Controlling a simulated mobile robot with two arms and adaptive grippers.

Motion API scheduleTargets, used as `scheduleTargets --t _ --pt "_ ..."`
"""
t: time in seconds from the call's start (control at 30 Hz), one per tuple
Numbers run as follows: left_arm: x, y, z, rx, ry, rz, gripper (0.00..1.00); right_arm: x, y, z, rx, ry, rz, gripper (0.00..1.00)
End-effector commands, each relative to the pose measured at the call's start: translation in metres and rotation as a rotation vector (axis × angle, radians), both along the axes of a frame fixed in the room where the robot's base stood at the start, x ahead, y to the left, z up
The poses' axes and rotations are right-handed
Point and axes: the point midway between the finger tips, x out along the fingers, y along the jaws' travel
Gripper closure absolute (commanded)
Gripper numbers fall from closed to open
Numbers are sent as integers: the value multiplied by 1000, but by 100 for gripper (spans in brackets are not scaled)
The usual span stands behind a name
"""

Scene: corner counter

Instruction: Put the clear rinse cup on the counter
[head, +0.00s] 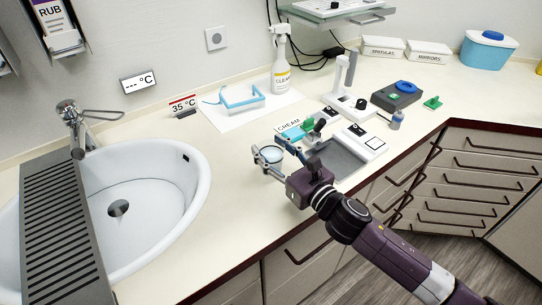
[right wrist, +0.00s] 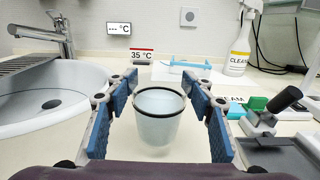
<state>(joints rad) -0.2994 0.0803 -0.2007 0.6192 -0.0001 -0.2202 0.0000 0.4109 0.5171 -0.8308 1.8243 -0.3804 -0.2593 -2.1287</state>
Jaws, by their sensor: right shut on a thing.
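The clear rinse cup (right wrist: 158,127) is a translucent tumbler with a dark rim, upright in the right wrist view. In the head view the cup (head: 271,154) shows small at the counter's front part, right of the sink. My right gripper (head: 270,161) is shut on the cup, with a blue-padded finger on each side of it in the right wrist view (right wrist: 160,108). The cup is over the cream counter (head: 226,184); I cannot tell whether its base touches. My left gripper is not in view.
A white sink (head: 150,228) with a dark slatted rack (head: 62,240) lies at left. A spray bottle (head: 281,65) and blue glasses on a white sheet (head: 235,116) stand behind. A grey device (head: 350,155) is close right. Counter between sink and cup is clear.

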Motion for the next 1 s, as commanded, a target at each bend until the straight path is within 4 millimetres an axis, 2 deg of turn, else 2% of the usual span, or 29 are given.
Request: scheduleTargets --t 0.1,0.17,0.57,0.6,0.73,1.0 --pt "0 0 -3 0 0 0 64 0 0 -19 3 3 -2 82" --pt "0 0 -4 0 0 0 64 0 0 -23 4 2 -1 82" --pt "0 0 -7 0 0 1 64 0 0 -28 1 -1 -1 82" --pt "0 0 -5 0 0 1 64 0 0 -27 0 0 -1 48" --pt "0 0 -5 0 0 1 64 0 0 -27 -1 1 -1 34" --pt "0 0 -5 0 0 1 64 0 0 -27 -1 1 -1 34"
